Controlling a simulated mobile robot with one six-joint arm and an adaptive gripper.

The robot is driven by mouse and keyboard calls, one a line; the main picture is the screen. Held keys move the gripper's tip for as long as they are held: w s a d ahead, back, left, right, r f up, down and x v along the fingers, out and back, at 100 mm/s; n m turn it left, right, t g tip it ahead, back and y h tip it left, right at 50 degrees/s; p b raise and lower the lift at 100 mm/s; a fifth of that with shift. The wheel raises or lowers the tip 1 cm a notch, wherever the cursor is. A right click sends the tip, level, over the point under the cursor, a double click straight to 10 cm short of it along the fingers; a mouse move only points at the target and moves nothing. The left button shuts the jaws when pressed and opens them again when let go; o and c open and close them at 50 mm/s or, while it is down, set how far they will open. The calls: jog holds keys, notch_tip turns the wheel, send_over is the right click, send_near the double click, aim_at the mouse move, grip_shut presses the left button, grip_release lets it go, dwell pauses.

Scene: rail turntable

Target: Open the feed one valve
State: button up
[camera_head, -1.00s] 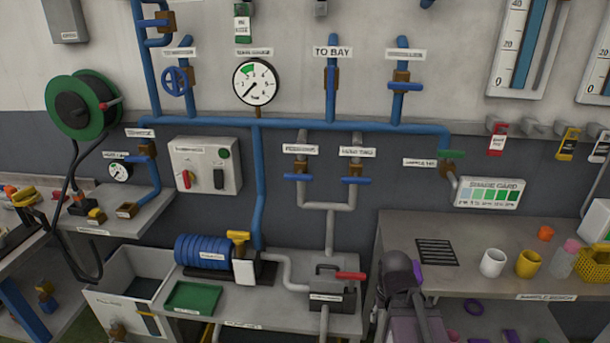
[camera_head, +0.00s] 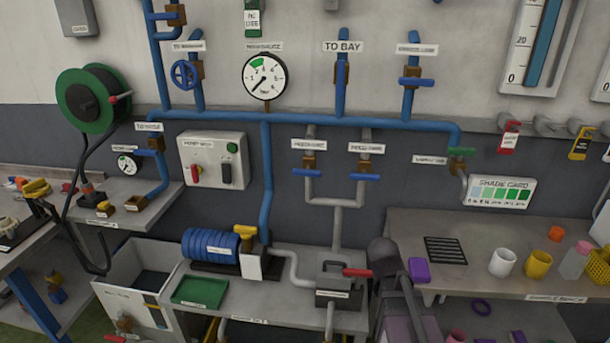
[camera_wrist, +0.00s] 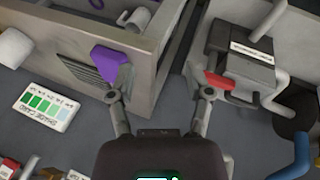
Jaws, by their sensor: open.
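Two grey feed pipes rise side by side to the blue main pipe. Each has a brown valve body and a blue lever set crosswise to its pipe. The left one appears to be the feed one valve (camera_head: 307,172), its label (camera_head: 309,144) blurred but seemingly reading feed one. The similar valve (camera_head: 365,177) to its right seems to be feed two. My gripper (camera_wrist: 160,82) is open and empty in the wrist view, fingers spread wide. Neither feed valve shows clearly there. In the head view my arm is low, below and right of both valves.
A grey pump box with a red lever (camera_head: 357,272) stands on the bench below the valves. A shade card (camera_head: 500,191) hangs right. The wall in front of the feed valves looks clear.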

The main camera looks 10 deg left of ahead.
jog(key=w+a+r+n+t+h, duration=0.1)
jog(key=w+a+r+n+t, duration=0.1)
jog(key=w, duration=0.3)
jog(key=w+a+r+n+t+h, duration=0.1)
jog(key=w+a+r+t, duration=0.1)
jog(key=w+t, duration=0.15)
jog(key=n+t+y+b, duration=0.1)
jog(key=n+t+y, duration=0.4)
jog(key=n+t, duration=0.6)
send_near(306, 175)
jog(key=s+r+n+g, duration=0.2)
jog(key=s, duration=0.1)
jog(key=shift+w+f, duration=0.15)
jog(key=shift+w, duration=0.15)
jog(key=w, duration=1.3)
jog(key=shift+w+d, duration=0.25)
jog(key=shift+d, duration=0.05)
grip_shut()
